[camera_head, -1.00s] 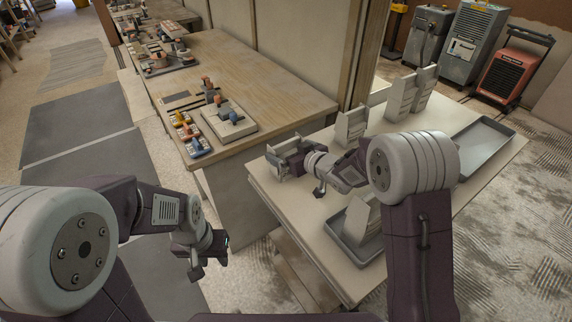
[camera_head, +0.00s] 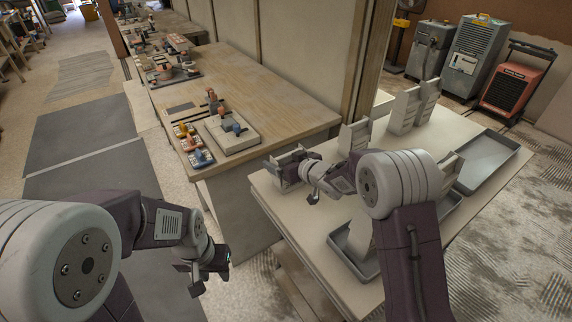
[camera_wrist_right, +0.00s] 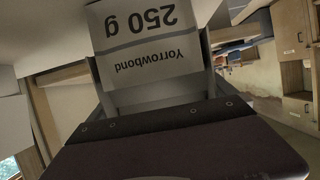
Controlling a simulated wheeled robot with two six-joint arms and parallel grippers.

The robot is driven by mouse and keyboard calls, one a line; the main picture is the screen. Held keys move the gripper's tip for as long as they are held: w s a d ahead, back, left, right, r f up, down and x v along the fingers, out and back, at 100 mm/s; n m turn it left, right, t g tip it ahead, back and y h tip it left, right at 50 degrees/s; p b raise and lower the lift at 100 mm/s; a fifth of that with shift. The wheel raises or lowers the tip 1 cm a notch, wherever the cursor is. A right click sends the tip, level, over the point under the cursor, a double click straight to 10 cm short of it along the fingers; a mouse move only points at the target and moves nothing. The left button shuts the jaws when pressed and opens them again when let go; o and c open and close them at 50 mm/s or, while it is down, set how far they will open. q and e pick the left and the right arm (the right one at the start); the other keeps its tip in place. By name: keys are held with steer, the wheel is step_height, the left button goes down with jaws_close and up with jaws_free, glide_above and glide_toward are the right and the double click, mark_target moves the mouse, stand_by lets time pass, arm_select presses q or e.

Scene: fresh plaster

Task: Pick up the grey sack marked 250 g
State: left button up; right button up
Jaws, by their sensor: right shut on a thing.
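The grey sack marked 250 g (camera_wrist_right: 143,40) fills the top middle of the right wrist view, its print upside down, with a grey band and the word Yorrowbond. My right gripper (camera_wrist_right: 155,85) is shut on it, one finger along each side. In the head view, my right gripper (camera_head: 287,168) is over the near left corner of the pale table (camera_head: 285,205); the sack is largely hidden there by the gripper. My left gripper (camera_head: 222,268) hangs low over the floor, left of the table, apart from everything; its jaw opening is unclear.
Other pale upright packs (camera_head: 354,136) stand behind on the table. A grey tray (camera_head: 352,262) lies near my right arm, and another tray (camera_head: 490,155) lies at the far right. A wooden workbench (camera_head: 270,95) with tools adjoins on the left. Machines (camera_head: 518,85) stand behind.

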step_height(320, 180, up, 5)
steer(key=shift+f+p, duration=0.15)
steer(key=shift+p, duration=0.75)
steer(key=w+d+r+p, duration=0.6)
steer(key=w+d+p, duration=0.1)
steer(key=w, duration=0.2)
steer(key=shift+w, duration=0.2)
